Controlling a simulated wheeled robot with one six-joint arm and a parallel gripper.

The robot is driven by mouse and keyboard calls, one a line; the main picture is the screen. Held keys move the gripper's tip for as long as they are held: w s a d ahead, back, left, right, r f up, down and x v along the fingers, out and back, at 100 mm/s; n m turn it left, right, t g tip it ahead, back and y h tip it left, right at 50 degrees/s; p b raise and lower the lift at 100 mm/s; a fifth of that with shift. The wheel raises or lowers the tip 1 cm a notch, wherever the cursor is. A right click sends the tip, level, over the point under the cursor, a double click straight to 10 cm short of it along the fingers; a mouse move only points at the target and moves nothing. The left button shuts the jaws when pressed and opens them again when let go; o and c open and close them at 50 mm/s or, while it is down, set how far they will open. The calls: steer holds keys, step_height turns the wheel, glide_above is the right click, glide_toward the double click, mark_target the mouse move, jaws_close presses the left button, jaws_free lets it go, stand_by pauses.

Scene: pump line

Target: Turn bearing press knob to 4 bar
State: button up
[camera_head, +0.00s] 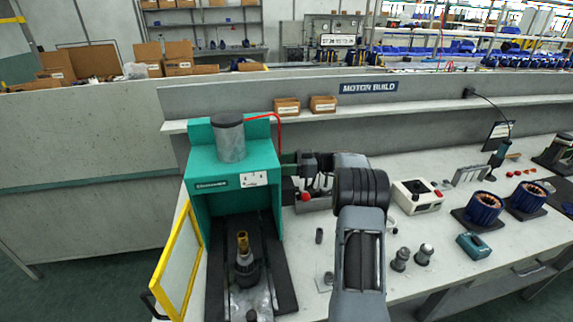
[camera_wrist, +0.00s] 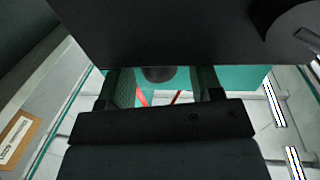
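The bearing press (camera_head: 200,167) is a teal frame with a grey cylinder (camera_head: 230,138) on top, at the left of the bench in the head view. A small white panel (camera_head: 254,179) is on its front; its marks are too small to read. My gripper (camera_head: 289,162) is at the press's right side. In the wrist view a dark round knob (camera_wrist: 158,74) sits against teal, between the two fingers of my gripper (camera_wrist: 164,88). The fingers are apart, with a gap showing on each side of the knob. The knob is hidden in the head view, and its setting cannot be read.
A yellow-framed guard (camera_head: 178,262) stands open at the press's left front. A shaft with a brass-coloured top (camera_head: 243,243) stands in the press. A red hose (camera_head: 279,128) runs by the cylinder. A white box (camera_head: 417,196) and several metal parts lie right of my arm.

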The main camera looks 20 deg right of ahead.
steer(key=c, duration=0.9)
steer(key=shift+o, duration=0.2)
steer(key=f+t+b, duration=0.1)
steer(key=b, duration=0.2)
steer(key=shift+m+h+b, duration=0.3)
steer(key=shift+m, duration=0.1)
steer(key=m+t+b, duration=0.1)
steer(key=b, duration=0.2)
steer(key=shift+s+a+r+t+h, duration=0.1)
steer(key=shift+t+h, duration=0.3)
steer(key=shift+r+m+t+h+b, duration=0.4)
steer(key=shift+m+t+b, duration=0.25)
steer(key=shift+b, duration=0.45)
steer(key=o, duration=0.9)
steer(key=shift+s, duration=0.1)
steer(key=b+v, duration=0.1)
steer(key=v, duration=1.2)
steer(key=shift+s+d+b, duration=0.25)
steer(key=shift+d+b, duration=0.05)
